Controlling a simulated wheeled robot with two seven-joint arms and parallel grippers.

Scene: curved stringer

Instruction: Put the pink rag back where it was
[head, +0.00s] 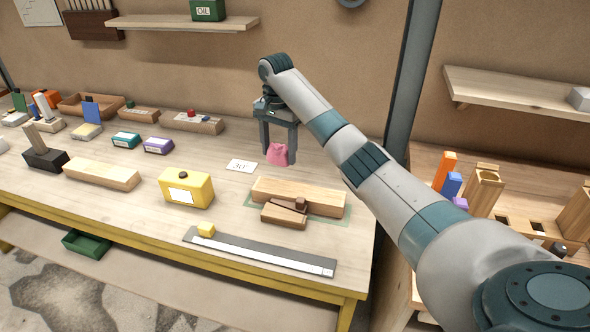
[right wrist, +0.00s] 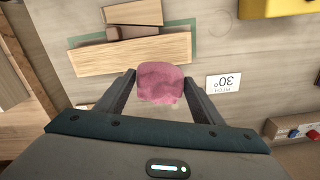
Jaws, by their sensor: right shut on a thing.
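The pink rag (head: 278,153) hangs between the fingers of my right gripper (head: 279,160), above the back part of the workbench. In the right wrist view the rag (right wrist: 160,82) is a crumpled bundle between the two fingertips of the gripper (right wrist: 160,88), which is shut on it. The workbench (head: 120,205) below is pale wood. A white card marked 30° (head: 242,165) lies just left of the rag in the head view. My left gripper is not in view.
A dark post (head: 410,80) rises behind my right arm.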

